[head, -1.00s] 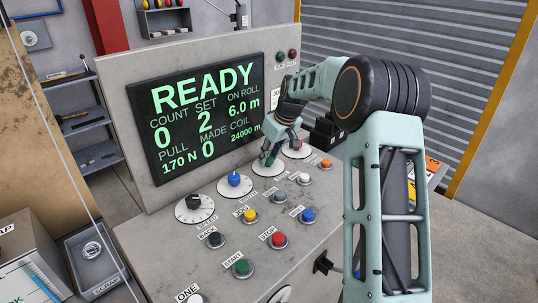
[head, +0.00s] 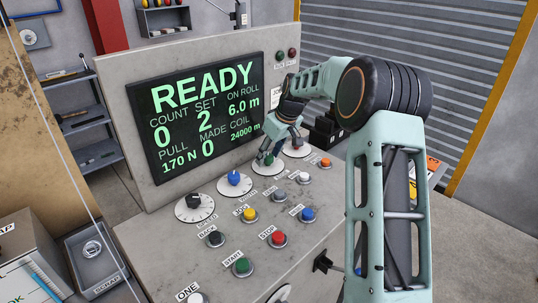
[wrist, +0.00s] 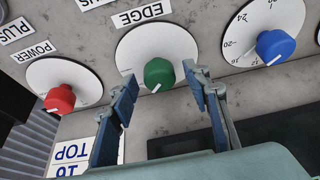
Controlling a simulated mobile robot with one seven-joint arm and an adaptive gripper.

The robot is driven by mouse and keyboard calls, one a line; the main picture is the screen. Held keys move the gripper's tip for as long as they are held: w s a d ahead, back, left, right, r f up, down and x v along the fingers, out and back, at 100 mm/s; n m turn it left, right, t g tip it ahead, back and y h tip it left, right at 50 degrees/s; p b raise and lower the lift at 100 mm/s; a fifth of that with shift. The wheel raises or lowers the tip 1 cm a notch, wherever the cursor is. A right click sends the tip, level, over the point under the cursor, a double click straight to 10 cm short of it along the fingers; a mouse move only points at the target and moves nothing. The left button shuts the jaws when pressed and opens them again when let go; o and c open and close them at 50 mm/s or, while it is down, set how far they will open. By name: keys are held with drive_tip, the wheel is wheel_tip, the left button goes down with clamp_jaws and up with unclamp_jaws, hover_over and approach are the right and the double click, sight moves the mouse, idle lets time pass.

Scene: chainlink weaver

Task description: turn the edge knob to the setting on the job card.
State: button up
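The green edge knob (wrist: 158,74) stands on a white dial (wrist: 158,50) labelled EDGE in the wrist view; its white pointer line points to the lower left there. My gripper (wrist: 160,84) is open, with one blue finger on each side of the knob. In the head view my gripper (head: 267,157) is at this dial (head: 268,169), partly covering the knob.
The red power knob (wrist: 60,97) and a blue knob (wrist: 275,46) flank the green one. Several push buttons, including red stop (head: 277,239) and green start (head: 242,266), sit in front. The screen (head: 205,110) reading READY rises behind.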

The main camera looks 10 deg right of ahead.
drive_tip(key=shift+r, duration=0.1)
drive_tip(key=v, duration=1.2)
drive_tip(key=shift+d, duration=0.1)
